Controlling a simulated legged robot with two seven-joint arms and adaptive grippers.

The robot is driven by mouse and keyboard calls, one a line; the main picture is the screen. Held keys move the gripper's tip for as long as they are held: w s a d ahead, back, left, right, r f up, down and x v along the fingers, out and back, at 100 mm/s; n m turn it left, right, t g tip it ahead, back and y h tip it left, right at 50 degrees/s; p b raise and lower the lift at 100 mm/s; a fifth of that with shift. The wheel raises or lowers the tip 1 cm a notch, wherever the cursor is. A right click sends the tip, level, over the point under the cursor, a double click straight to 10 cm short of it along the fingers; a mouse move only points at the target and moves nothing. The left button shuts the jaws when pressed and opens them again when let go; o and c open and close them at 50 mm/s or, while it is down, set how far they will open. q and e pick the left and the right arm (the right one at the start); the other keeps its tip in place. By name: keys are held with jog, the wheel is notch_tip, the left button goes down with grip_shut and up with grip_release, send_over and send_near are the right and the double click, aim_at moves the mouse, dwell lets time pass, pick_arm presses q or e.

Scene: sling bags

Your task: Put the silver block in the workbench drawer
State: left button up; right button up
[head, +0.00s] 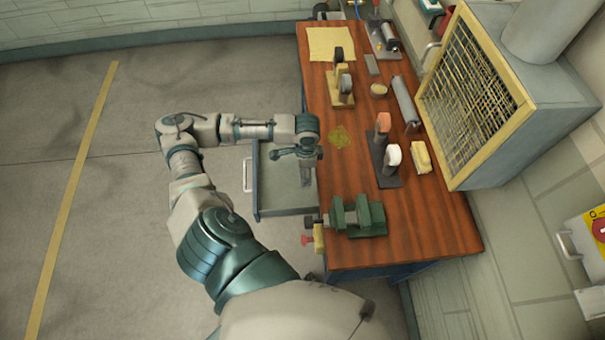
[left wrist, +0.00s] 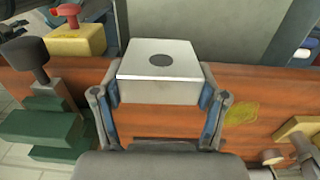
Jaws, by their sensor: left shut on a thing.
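The silver block (left wrist: 158,72), a pale metal box with a dark round spot on top, is between the fingers of my left gripper (left wrist: 160,105) in the left wrist view. My left gripper is shut on it. In the head view my left gripper (head: 306,170) is over the inner part of the open workbench drawer (head: 284,212), near the bench edge. The block is hard to make out there. The drawer is grey, pulled out to the left, with a handle (head: 247,175) on its front. My right gripper is not in view.
The wooden workbench (head: 350,175) carries a green vise (head: 357,217) just beside the drawer, a yellowish patch (head: 340,137), and stands with rolls (head: 383,122). A mesh-fronted box (head: 470,100) is at the right. The floor left of the drawer is clear.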

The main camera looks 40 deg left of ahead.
pick_arm(q)
jog(key=w+a+f, duration=0.2)
jog(key=a+f, duration=0.2)
jog(key=a, duration=0.2)
jog(key=b, duration=0.1)
send_over(295, 182)
notch_tip(295, 182, down, 5)
notch_tip(295, 182, down, 4)
jog(key=shift+w+f, duration=0.1)
jog(key=shift+f, duration=0.25)
jog(key=shift+d, duration=0.15)
jog(key=o, duration=1.5)
jog(key=shift+f, duration=0.1)
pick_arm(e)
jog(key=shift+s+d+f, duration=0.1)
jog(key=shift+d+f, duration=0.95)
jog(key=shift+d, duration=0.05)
pick_arm(q)
jog(key=shift+a, duration=0.2)
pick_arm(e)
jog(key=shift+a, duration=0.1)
